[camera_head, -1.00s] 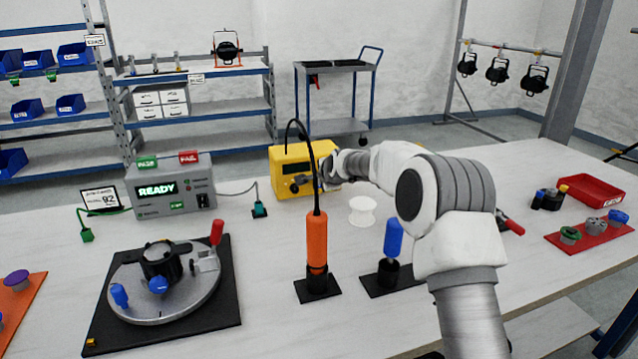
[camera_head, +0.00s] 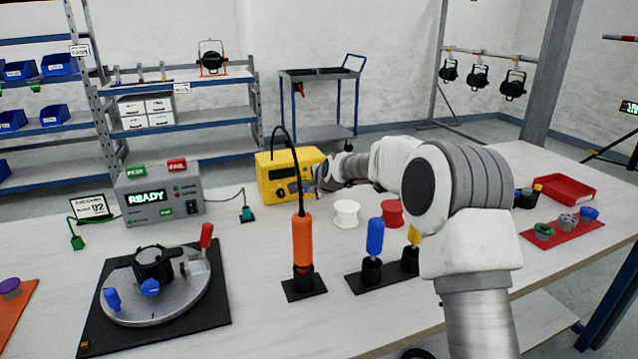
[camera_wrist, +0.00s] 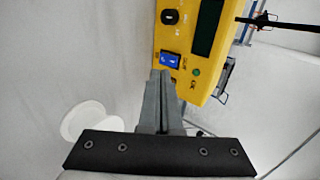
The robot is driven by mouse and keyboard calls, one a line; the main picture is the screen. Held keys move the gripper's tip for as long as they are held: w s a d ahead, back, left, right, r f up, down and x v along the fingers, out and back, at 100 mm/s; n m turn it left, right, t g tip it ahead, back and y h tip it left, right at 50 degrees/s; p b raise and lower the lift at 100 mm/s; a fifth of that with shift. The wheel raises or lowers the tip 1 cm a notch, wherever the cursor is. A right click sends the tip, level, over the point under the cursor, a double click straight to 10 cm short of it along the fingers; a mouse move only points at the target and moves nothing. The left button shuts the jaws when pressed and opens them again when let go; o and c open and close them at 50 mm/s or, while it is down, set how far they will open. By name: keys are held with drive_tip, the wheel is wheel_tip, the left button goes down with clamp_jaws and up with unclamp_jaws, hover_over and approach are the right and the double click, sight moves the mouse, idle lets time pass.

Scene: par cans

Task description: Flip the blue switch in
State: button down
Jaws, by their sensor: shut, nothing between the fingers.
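The blue switch (camera_wrist: 170,61) is a small blue rocker with white marks on the face of the yellow box, next to a green light. In the wrist view my gripper (camera_wrist: 160,73) is shut and empty, its fingertips at the lower edge of the switch. I cannot tell whether they touch it. The yellow box (camera_head: 283,168) stands at the back of the table in the head view, with my gripper (camera_head: 314,187) in front of its right side. Which way the switch is tipped is hard to tell.
An orange tool (camera_head: 302,243) stands upright in front of the box, its black cable arching up. White (camera_head: 346,214) and red (camera_head: 392,213) spools stand nearby. A grey READY box (camera_head: 162,193) is at left. The front table has a round fixture (camera_head: 157,290).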

drive_tip(key=p+v, duration=0.1)
drive_tip(key=v, duration=0.5)
drive_tip(key=shift+s+r, duration=0.2)
drive_tip(key=shift+s, duration=0.1)
drive_tip(key=shift+f, duration=0.1)
